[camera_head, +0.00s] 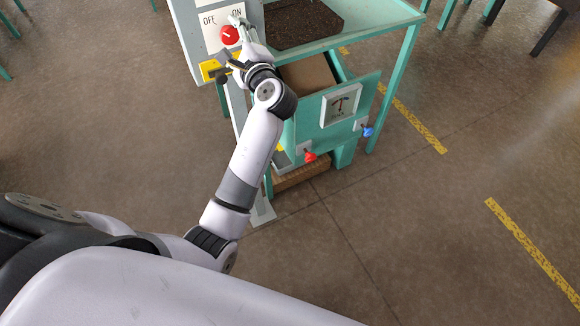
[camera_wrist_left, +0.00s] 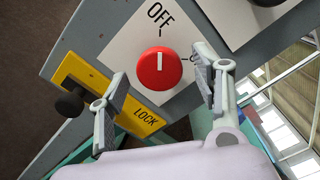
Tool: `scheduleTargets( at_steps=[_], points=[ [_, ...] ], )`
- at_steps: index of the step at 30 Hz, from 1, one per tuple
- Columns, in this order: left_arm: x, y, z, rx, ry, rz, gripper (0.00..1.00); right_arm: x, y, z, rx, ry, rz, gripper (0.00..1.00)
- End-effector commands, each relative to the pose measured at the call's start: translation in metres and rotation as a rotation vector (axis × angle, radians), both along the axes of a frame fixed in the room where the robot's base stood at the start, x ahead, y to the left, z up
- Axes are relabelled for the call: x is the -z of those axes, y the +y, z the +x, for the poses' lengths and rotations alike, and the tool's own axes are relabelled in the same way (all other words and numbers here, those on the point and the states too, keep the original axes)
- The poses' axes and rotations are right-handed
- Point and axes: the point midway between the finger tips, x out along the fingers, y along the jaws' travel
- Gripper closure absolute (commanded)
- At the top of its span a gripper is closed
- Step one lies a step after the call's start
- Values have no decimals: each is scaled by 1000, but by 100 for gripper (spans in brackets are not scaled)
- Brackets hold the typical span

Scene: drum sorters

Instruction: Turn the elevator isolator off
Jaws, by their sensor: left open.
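The elevator isolator is a red round knob (camera_head: 229,35) on a white plate marked OFF and ON, on a grey panel at the top of the head view. In the left wrist view the red knob (camera_wrist_left: 159,69) has a white mark that lines up with the tick below OFF. My left gripper (camera_head: 233,43) is open. In the left wrist view its fingers (camera_wrist_left: 160,66) are spread to either side of the knob, with visible gaps. I cannot tell whether the tips reach past its face. My right gripper is not in view.
A yellow LOCK plate (camera_wrist_left: 140,118) with a black knob (camera_wrist_left: 69,104) sits beside the isolator. A teal machine (camera_head: 365,88) with a dial, a red handle (camera_head: 310,156) and a blue handle (camera_head: 368,131) stands to the right.

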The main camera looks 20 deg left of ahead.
Motion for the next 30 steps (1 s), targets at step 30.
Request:
scheduleTargets(
  at_steps=[30],
  points=[
    [6, -58, -51, 3, 788, 672, 40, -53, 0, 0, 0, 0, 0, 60]
  ],
)
